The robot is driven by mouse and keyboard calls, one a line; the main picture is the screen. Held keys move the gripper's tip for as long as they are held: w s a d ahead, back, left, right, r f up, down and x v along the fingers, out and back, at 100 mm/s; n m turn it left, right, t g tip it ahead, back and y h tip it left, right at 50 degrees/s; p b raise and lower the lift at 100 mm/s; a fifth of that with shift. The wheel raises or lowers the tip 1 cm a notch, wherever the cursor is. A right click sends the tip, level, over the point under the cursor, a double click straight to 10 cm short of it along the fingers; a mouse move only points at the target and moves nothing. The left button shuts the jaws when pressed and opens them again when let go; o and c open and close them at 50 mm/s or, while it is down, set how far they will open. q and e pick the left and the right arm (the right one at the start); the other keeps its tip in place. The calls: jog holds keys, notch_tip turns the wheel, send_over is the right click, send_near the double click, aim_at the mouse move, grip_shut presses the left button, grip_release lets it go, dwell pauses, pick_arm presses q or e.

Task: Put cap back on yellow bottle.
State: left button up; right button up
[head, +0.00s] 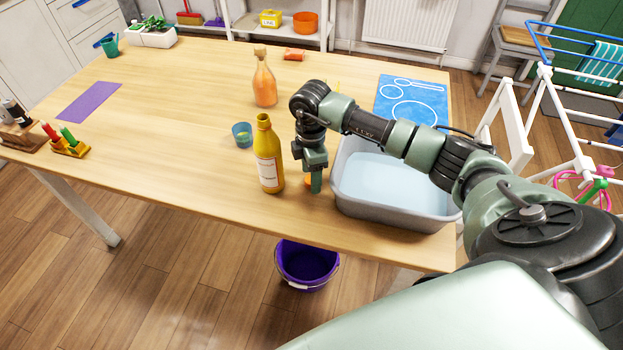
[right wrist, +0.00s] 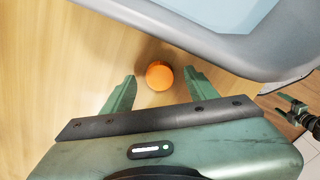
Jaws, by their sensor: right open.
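The yellow bottle (head: 268,158) stands upright near the front edge of the wooden table, with a white label on its side. An orange cap (right wrist: 160,76) lies on the table between the open fingers of my right gripper (right wrist: 153,88) in the right wrist view. In the head view the cap (head: 308,181) is mostly hidden behind my right gripper (head: 314,180), which points down just right of the bottle. The fingers stand apart on either side of the cap, and nothing is held.
A grey basin of water (head: 352,200) stands close to the right of my right gripper. A teal cup (head: 242,130) and an orange-filled bottle (head: 264,85) stand behind the yellow bottle. A purple bucket (head: 306,266) is on the floor below. The table's left middle is clear.

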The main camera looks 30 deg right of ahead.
jog(key=shift+f, duration=0.3)
grip_shut()
notch_tip(320, 180, up, 20)
jog(key=shift+b, duration=0.4)
dwell(0.5)
